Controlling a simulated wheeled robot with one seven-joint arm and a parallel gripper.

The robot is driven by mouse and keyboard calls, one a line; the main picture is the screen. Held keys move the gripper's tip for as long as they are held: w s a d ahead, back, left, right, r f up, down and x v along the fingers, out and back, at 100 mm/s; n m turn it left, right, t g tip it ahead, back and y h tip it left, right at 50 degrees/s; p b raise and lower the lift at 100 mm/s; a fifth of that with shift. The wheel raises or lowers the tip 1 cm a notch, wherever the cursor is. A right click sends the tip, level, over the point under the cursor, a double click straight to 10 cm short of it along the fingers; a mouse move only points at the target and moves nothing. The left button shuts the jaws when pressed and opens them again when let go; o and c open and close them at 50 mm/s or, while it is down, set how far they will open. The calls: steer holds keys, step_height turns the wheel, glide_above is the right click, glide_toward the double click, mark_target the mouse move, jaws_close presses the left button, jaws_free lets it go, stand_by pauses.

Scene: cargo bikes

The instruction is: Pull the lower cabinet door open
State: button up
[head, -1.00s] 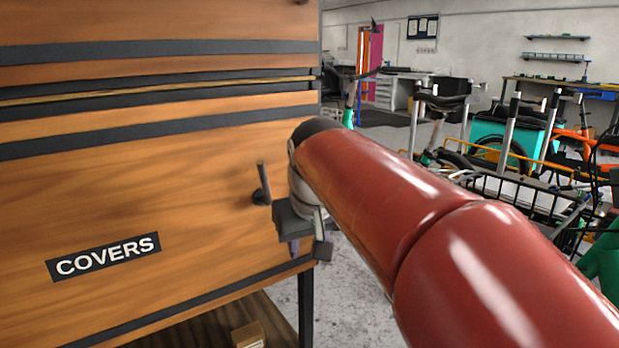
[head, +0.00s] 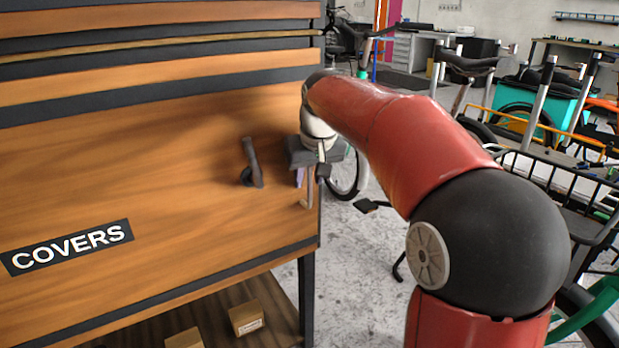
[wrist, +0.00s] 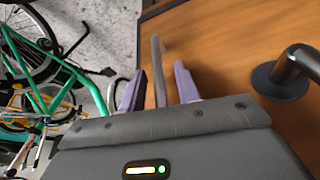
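The wooden cabinet door (head: 120,170) with the label COVERS (head: 68,248) fills the left of the head view and looks shut. Its dark handle (head: 252,165) is near the right edge; in the wrist view the handle (wrist: 292,72) stands on a round base at the right, outside my fingers. My gripper (wrist: 160,82) is at the door's right edge, its two purple fingers apart. A thin grey bar (wrist: 157,65) lies between them with gaps on both sides; I cannot tell what it belongs to. In the head view my gripper (head: 303,180) is right of the handle, partly hidden by its own body.
Cardboard boxes (head: 246,317) lie on the shelf below the door, beside a black cabinet leg (head: 306,300). Bikes stand at the right, including a black cargo rack (head: 545,183) and a green frame (head: 585,310). Bare grey floor (head: 350,255) shows between cabinet and bikes.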

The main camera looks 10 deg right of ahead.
steer(key=shift+w+f, duration=0.1)
steer(key=shift+f, duration=0.05)
steer(key=shift+c, duration=0.4)
jaws_close()
